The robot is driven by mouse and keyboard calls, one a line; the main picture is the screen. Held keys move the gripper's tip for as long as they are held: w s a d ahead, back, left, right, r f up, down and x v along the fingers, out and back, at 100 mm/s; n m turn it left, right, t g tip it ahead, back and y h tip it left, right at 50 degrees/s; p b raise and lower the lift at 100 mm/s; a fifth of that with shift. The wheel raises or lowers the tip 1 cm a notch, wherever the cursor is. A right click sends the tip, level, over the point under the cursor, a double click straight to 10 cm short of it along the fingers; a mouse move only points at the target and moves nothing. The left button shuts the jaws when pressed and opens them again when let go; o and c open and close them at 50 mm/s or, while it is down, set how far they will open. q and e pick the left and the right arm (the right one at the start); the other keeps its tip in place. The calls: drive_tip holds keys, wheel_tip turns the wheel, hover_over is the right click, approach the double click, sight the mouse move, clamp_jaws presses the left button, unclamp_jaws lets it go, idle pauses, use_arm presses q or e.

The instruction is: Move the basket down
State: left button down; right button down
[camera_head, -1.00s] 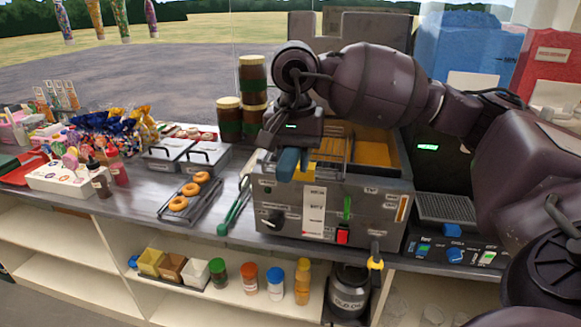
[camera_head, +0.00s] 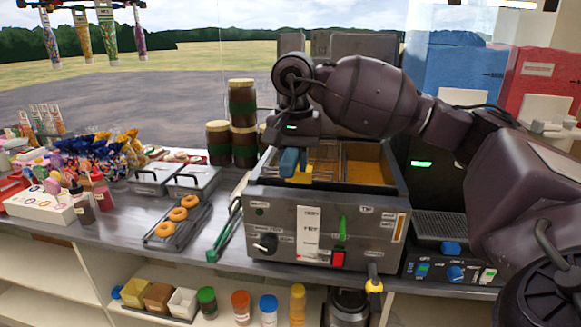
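The fryer (camera_head: 285,215) stands on the counter with a wire basket (camera_head: 323,153) at its open top. A yellow handle part (camera_head: 300,174) shows at the left front of the fryer top, just below my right gripper (camera_head: 292,163). That gripper's blue fingers point down and overlap the handle part in this view. Whether they are shut on it cannot be told. My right arm comes in from the right and reaches over the fryer. How deep the basket sits is partly hidden by the gripper. My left gripper is not in view.
Brown jars (camera_head: 242,105) stand behind and left of the fryer. A tray of doughnuts (camera_head: 180,222) and green-handled tongs (camera_head: 222,240) lie to its left. A unit with blue knobs (camera_head: 455,272) is at its right. Bottles and small bins fill the shelf below.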

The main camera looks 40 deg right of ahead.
drive_tip(key=w+d+b, duration=0.1)
drive_tip(key=w+d, duration=0.1)
drive_tip(key=w+d+f+b, duration=0.1)
drive_tip(key=w+d, duration=0.1)
drive_tip(key=shift+d, duration=0.35)
drive_tip(key=shift+w+r, duration=0.1)
drive_tip(key=shift+r, duration=0.1)
drive_tip(key=shift+w+d+r, duration=0.1)
drive_tip(key=shift+w+d, duration=0.25)
drive_tip(key=shift+d, duration=0.15)
drive_tip(key=shift+r, duration=0.1)
drive_tip(key=shift+s+a, duration=0.25)
drive_tip(key=shift+a, duration=0.1)
idle(0.3)
